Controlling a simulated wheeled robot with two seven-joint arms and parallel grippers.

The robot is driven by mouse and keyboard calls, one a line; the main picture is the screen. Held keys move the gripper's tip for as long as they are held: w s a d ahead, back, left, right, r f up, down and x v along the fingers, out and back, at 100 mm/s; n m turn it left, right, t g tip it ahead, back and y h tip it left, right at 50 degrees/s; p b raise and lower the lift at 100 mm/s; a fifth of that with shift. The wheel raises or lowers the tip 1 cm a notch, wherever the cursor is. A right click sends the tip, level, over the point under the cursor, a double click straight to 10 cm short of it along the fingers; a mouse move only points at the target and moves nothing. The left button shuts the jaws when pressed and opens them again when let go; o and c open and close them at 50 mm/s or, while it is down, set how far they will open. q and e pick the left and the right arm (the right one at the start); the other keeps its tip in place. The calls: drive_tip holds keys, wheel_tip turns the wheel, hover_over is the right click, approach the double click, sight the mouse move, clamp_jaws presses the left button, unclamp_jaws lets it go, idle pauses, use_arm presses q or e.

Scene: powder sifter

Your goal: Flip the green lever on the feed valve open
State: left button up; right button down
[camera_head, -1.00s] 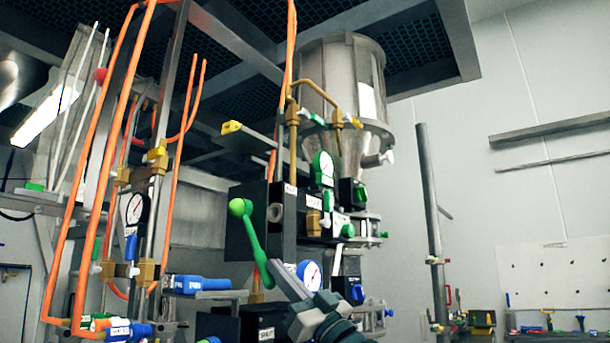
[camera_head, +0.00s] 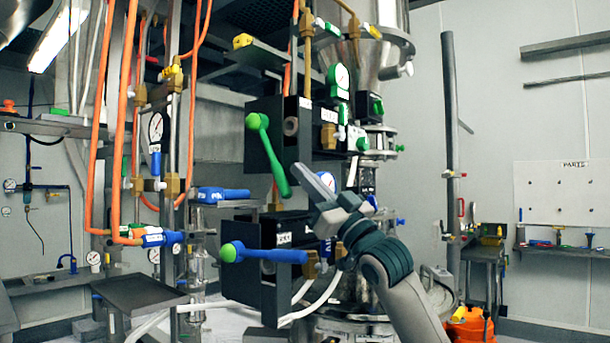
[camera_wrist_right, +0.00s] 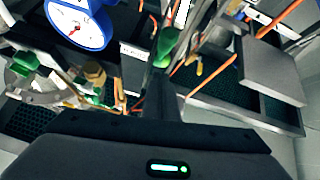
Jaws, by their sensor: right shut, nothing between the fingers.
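The green lever (camera_head: 270,155) has a round ball at its upper left end and slants down to the right across the front of a black valve box (camera_head: 313,140). My right gripper (camera_head: 300,174) is shut and empty, its fingertips close to the lever's lower end; I cannot tell whether they touch. In the right wrist view, a green end, probably the lever's (camera_wrist_right: 166,45), shows just beyond the shut fingers (camera_wrist_right: 165,75). My left gripper is not in view.
Orange hoses (camera_head: 118,120) run at the left. An orange container (camera_head: 468,325) stands at the lower right.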

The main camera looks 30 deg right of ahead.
use_arm(q)
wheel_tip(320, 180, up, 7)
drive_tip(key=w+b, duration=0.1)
drive_tip(key=b, duration=0.2)
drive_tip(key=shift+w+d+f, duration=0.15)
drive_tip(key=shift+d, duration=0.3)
use_arm(e)
drive_tip(key=v, duration=1)
drive_tip(key=shift+f, duration=0.35)
drive_tip(key=shift+a, duration=0.1)
